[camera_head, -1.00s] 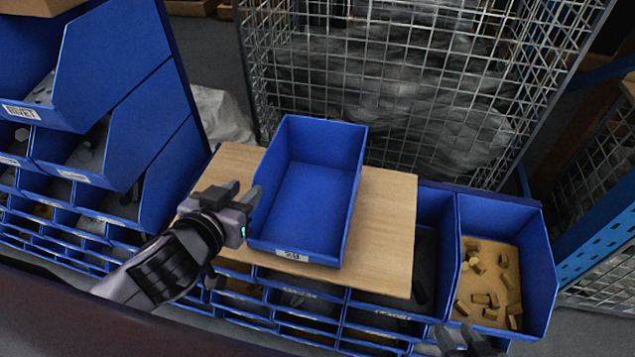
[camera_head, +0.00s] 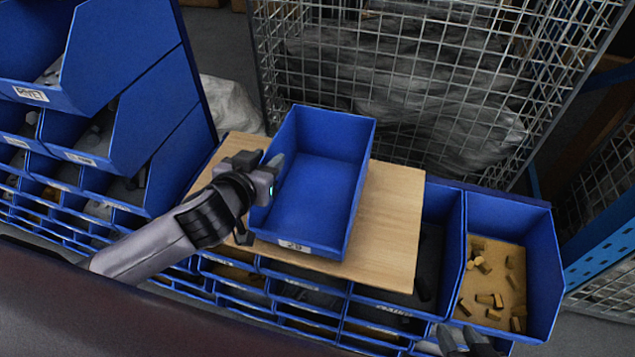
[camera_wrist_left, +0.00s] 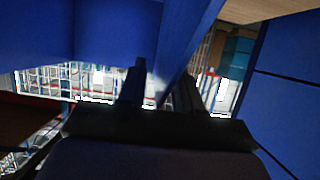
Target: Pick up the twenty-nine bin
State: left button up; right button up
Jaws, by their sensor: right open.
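The blue bin labelled 29 (camera_head: 312,190) stands upright and empty on a wooden board (camera_head: 395,225), its label at the front. My left gripper (camera_head: 262,162) is at the bin's left wall, with one finger on the inner side and one outside. In the left wrist view its two dark fingers (camera_wrist_left: 160,85) are apart, with the edge of a blue wall (camera_wrist_left: 192,45) running between them and a bright gap beside it. Contact with the wall cannot be made out. My right gripper (camera_head: 458,338) shows only partly at the bottom edge, open, with nothing visible in it.
A bin with brass-coloured pieces (camera_head: 490,270) is right of the board. A rack of blue bins (camera_head: 125,130) stands at left, and rows of bins lie below the board. A wire cage (camera_head: 420,80) stands behind. Bare board lies right of the bin.

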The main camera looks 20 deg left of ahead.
pick_arm(q)
grip_shut()
dwell(1.4)
